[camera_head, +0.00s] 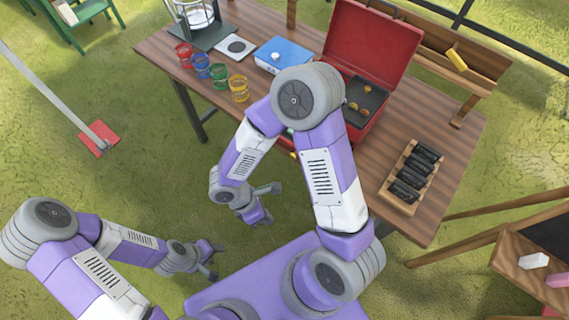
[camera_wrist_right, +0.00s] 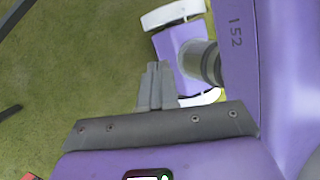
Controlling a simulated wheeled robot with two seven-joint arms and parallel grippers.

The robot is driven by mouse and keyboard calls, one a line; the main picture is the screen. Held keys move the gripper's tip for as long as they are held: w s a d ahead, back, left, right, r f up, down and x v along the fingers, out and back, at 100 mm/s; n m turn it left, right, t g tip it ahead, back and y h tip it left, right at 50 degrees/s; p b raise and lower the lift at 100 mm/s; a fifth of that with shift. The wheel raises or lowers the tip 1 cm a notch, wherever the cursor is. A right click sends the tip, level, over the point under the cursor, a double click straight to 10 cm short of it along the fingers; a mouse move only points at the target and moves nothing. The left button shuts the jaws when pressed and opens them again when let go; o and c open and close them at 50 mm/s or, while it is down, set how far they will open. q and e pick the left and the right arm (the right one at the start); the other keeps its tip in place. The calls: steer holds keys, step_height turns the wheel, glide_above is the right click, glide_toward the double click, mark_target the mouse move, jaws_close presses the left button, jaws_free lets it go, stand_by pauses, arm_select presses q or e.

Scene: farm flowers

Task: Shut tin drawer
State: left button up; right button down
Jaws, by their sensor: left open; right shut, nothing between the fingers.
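I cannot make out a tin drawer for sure in either view. My right arm hides part of the table's front side, where a small orange bit (camera_head: 293,155) shows beside the arm. A blue box (camera_head: 270,57) with a pale knob-like piece on it stands on the table. My right gripper (camera_head: 263,203) hangs in front of the table, low and clear of it. In the right wrist view its fingers (camera_wrist_right: 156,86) are together with nothing between them. My left gripper (camera_head: 212,260) is open and empty over the grass, left of and nearer than the right one.
A wooden stand (camera_head: 525,260) is at the right. Grass (camera_head: 130,180) is free at the left.

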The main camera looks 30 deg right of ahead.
steer(key=w+d+r+n+t+h+b, duration=0.2)
steer(key=w+r+n+t+h, duration=0.35)
steer(key=w+r, duration=0.3)
arm_select(q)
steer(key=shift+f+b, duration=1.65)
steer(key=shift+f, duration=1.35)
arm_select(e)
steer(key=t, duration=0.1)
glide_toward(291, 157)
steer(key=shift+m, duration=0.35)
steer(key=shift+x, duration=3)
